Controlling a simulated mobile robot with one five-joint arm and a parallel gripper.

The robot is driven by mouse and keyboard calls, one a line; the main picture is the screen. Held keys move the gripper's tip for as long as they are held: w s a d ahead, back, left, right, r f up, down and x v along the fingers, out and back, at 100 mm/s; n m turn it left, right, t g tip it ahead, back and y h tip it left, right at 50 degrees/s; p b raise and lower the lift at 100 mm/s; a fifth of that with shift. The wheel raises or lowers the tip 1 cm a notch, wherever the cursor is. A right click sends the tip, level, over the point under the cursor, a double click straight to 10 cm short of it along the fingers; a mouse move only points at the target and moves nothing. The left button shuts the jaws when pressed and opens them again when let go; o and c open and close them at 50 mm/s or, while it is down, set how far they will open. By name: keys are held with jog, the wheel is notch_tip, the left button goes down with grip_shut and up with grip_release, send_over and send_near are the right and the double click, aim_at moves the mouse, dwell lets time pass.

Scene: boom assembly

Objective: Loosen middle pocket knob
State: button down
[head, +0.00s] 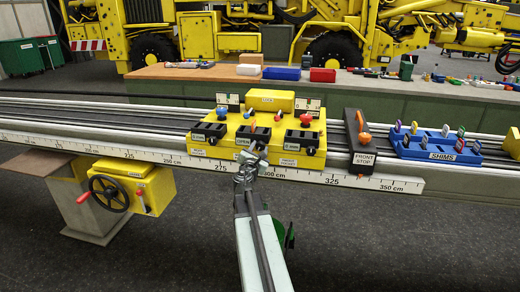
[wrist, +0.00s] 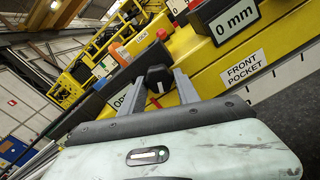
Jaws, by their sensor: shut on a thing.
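The yellow pocket block (head: 228,150) sits on the long rail with three black pocket units. The middle pocket unit (head: 243,141) has a label reading OPEN, partly cut off in the wrist view. My gripper (head: 259,149) reaches up to the front of the middle pocket. In the wrist view, its two grey fingers (wrist: 160,82) stand on either side of the black middle pocket knob (wrist: 157,74) and are shut on it. The front pocket unit (head: 301,141), to the right, reads 0 mm in the wrist view. The head view largely hides the held knob behind my gripper.
A front stop (head: 357,138) with an orange knob and a blue shims tray (head: 438,148) are on the rail to the right. A yellow box with a black handwheel (head: 109,194) hangs below the rail at left. A bench (head: 200,76) with coloured boxes stands behind.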

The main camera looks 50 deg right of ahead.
jog(key=shift+w+a+n, duration=0.1)
jog(key=shift+n, duration=1.7)
jog(key=c, duration=0.9)
grip_release()
